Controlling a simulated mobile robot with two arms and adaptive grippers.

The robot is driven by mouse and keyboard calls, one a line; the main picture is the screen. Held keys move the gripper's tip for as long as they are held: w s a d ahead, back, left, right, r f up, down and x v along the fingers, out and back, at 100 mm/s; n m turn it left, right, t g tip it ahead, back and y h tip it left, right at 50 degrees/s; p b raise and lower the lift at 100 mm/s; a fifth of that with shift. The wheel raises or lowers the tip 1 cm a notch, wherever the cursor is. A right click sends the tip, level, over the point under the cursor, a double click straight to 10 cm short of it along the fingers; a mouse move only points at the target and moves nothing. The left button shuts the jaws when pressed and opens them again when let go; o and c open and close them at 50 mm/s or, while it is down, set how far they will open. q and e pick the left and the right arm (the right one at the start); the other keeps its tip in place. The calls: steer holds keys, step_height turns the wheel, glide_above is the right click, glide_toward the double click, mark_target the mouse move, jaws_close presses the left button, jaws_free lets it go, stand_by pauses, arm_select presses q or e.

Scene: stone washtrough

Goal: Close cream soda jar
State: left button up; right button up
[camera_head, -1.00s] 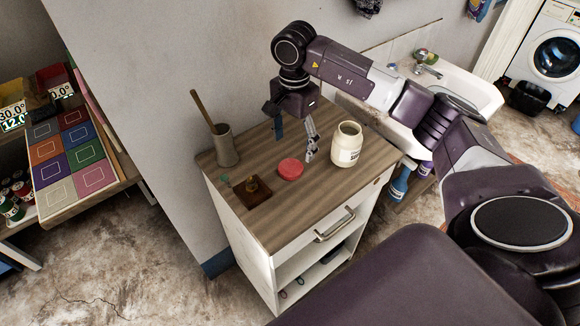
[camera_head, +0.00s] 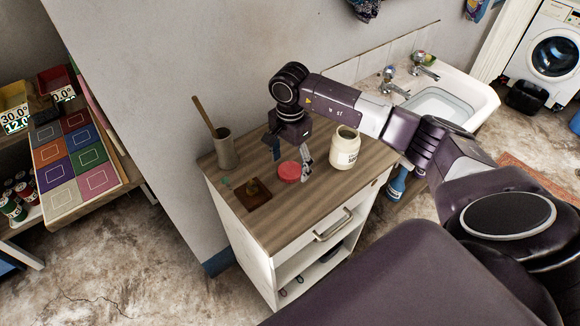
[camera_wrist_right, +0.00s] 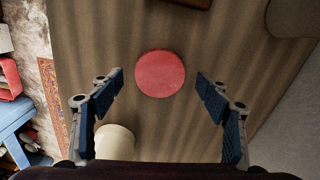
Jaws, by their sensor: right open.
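The cream jar (camera_head: 344,150) stands upright and open-topped on the wooden cabinet top (camera_head: 290,215). In the wrist view the jar (camera_wrist_right: 114,143) shows at the lower left, beside the left finger and partly hidden. The round red lid (camera_head: 289,172) lies flat on the cabinet top, left of the jar. In the wrist view the lid (camera_wrist_right: 160,73) is centred just ahead of the fingertips. My right gripper (camera_head: 291,158) is open and empty above the lid, with its fingers pointing down and spread wider than the lid. My left gripper is not in view.
A grey pot with a wooden handle (camera_head: 225,152) stands at the back left of the cabinet. A dark square board with a small object (camera_head: 252,193) lies left of the lid. A washbasin (camera_head: 440,100) is behind at right. The front of the cabinet top is clear.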

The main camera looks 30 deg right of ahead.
mark_target(290, 169)
steer(key=shift+f, duration=0.6)
steer(key=c, duration=0.9)
steer(key=shift+o, duration=0.2)
steer(key=shift+r, duration=0.1)
steer(key=shift+r, duration=0.55)
step_height(290, 169, up, 19)
steer(key=b, duration=0.2)
steer(key=shift+b, duration=0.35)
steer(key=shift+f, duration=0.1)
